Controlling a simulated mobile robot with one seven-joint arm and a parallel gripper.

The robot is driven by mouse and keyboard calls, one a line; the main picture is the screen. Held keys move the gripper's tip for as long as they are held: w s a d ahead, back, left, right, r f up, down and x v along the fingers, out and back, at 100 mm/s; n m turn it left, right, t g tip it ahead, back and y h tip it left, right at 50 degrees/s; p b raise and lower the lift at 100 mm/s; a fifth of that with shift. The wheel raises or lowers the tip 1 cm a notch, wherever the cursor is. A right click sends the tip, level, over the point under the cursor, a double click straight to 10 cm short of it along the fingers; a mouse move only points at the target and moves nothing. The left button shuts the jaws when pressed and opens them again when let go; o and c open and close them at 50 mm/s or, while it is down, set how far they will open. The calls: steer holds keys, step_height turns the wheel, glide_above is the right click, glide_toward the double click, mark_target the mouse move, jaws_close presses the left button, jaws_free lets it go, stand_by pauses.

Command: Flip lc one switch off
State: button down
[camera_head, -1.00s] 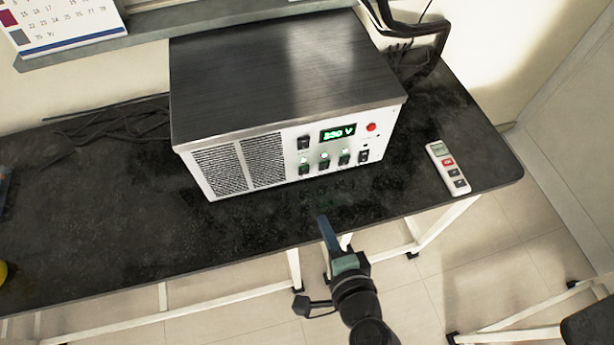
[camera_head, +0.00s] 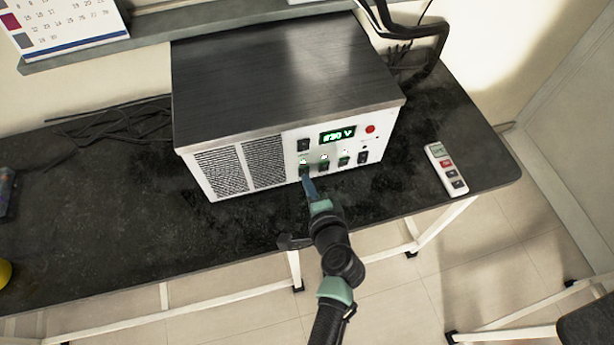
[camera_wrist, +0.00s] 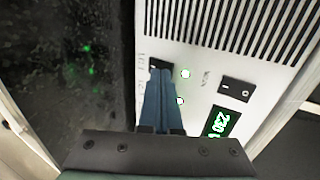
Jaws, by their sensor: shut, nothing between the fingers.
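A white power supply box (camera_head: 288,130) with a dark top stands on the black table. Its front has a lower row of small black rocker switches. My gripper (camera_head: 307,180) is shut and empty, its blue fingertips at the leftmost switch of that row (camera_head: 303,169). In the wrist view the fingertips (camera_wrist: 158,72) cover most of this switch (camera_wrist: 157,62); whether they touch it, and how it is set, cannot be told. Green lamps (camera_wrist: 185,73) glow beside the switches. The labels are too small to read.
A larger black switch (camera_head: 303,145), a green-lit voltage display (camera_head: 337,134) and a red button (camera_head: 370,129) sit higher on the panel. A handheld meter (camera_head: 447,168) lies to the right on the table (camera_head: 120,220). Cables lie behind.

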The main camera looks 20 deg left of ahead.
steer(key=shift+w+a+r, duration=0.1)
steer(key=shift+w+a, duration=0.25)
steer(key=shift+w, duration=0.2)
steer(key=shift+w+a+r, duration=0.15)
steer(key=shift+w+a, duration=0.05)
steer(key=shift+w, duration=0.1)
steer(key=shift+r+p, duration=0.8)
steer(key=shift+p, duration=0.05)
